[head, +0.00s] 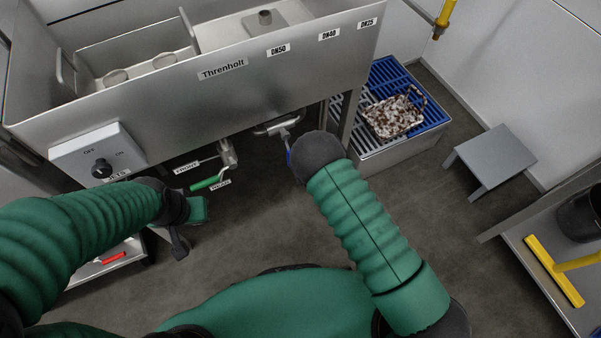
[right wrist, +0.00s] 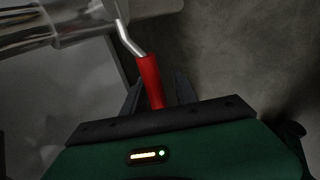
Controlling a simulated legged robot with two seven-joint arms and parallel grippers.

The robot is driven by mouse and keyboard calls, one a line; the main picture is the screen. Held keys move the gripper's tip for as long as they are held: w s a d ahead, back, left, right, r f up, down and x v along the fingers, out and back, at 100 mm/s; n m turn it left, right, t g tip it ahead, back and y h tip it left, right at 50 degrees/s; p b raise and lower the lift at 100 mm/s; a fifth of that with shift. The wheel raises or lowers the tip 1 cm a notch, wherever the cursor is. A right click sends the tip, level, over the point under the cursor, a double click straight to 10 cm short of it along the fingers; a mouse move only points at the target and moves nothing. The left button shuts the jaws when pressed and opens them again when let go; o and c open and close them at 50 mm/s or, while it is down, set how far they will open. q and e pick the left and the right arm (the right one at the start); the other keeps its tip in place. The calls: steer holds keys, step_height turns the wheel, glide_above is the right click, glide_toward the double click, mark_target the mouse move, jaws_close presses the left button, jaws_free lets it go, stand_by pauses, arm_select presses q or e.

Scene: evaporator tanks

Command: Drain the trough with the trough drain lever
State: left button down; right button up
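The steel trough (head: 300,78) labelled Threnholt fills the upper left of the head view. In the right wrist view a lever with a red handle (right wrist: 149,76) and a bent metal stem comes off a shiny pipe (right wrist: 85,22). My right gripper (right wrist: 160,76) is open, with the red handle between its two dark fingers; a gap shows on the handle's right side. In the head view my right arm hides this gripper and the red handle. My left gripper (head: 181,240) hangs below the switch box, clear of the levers; its opening is unclear.
A green-handled lever (head: 208,183) with FRONT and REAR labels and a blue-handled lever (head: 288,158) hang under the trough. A switch box (head: 100,152) is on its front. A blue-grated floor drain box (head: 434,112) and a grey stool (head: 495,155) stand right.

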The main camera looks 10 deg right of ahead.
steer(key=shift+d+r, duration=0.1)
steer(key=p+v, duration=0.7)
steer(key=v, duration=0.9)
steer(key=shift+s+r, duration=0.2)
steer(key=shift+r, duration=0.1)
steer(key=shift+r, duration=0.1)
